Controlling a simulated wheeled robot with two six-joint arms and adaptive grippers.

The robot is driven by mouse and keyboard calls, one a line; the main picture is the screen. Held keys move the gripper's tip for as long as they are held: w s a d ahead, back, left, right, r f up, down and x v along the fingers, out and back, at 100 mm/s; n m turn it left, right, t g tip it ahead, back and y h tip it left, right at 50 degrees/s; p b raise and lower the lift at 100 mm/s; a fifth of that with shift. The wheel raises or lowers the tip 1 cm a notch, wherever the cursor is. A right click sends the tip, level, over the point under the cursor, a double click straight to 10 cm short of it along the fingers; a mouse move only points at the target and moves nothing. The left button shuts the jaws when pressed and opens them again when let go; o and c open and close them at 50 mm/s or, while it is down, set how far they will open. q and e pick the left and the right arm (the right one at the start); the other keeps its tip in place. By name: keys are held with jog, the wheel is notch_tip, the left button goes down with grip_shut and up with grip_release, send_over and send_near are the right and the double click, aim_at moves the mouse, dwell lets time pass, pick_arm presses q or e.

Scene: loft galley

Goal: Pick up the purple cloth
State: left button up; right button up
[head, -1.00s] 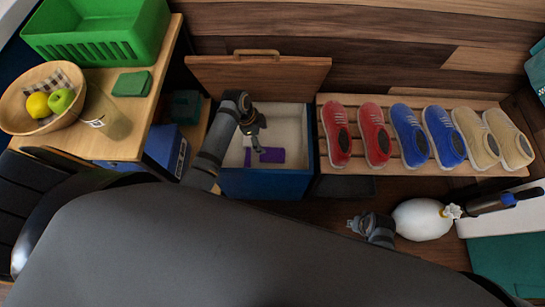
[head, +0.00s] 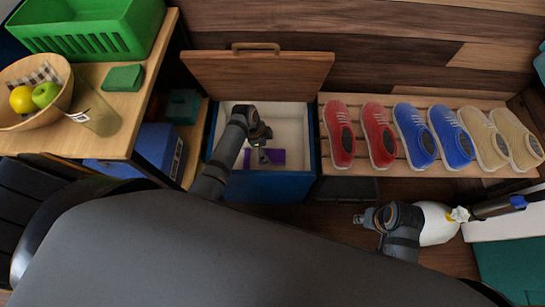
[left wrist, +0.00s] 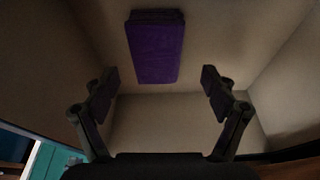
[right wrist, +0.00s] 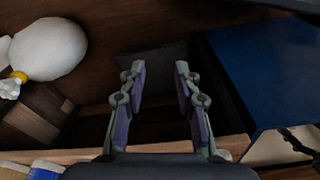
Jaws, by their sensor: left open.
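The purple cloth (head: 277,157) lies folded flat on the pale floor of an open blue chest (head: 268,185). In the left wrist view the purple cloth (left wrist: 155,48) is a neat rectangle beyond the fingertips, apart from them. My left gripper (head: 264,157) is inside the chest opening and hides part of the cloth in the head view. In its own wrist view the left gripper (left wrist: 160,88) is open and empty, its fingers spread wider than the cloth. My right gripper (head: 362,218) is low over the floor right of the chest. It shows open and empty in the right wrist view (right wrist: 160,78).
The chest's wooden lid (head: 258,75) stands raised behind it. A slatted rack (head: 385,165) with several shoes stands to the right. A table (head: 140,70) with a green basket (head: 90,30) and a fruit bowl (head: 35,115) is at left. A white sack (head: 438,225) is near my right arm.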

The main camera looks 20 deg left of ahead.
aim_at(272, 155)
pick_arm(q)
jog(key=b+x, duration=0.1)
jog(key=x, duration=0.2)
jog(key=shift+s+d+f, duration=0.15)
jog(key=shift+s+f, duration=0.05)
jog(key=shift+d+f, duration=0.1)
jog(key=shift+f, duration=0.1)
pick_arm(e)
jog(key=shift+w+a+f+t, duration=0.1)
jog(key=shift+a+f+t, duration=0.15)
jog(key=shift+a+t, duration=0.25)
pick_arm(q)
jog(key=shift+c, duration=0.4)
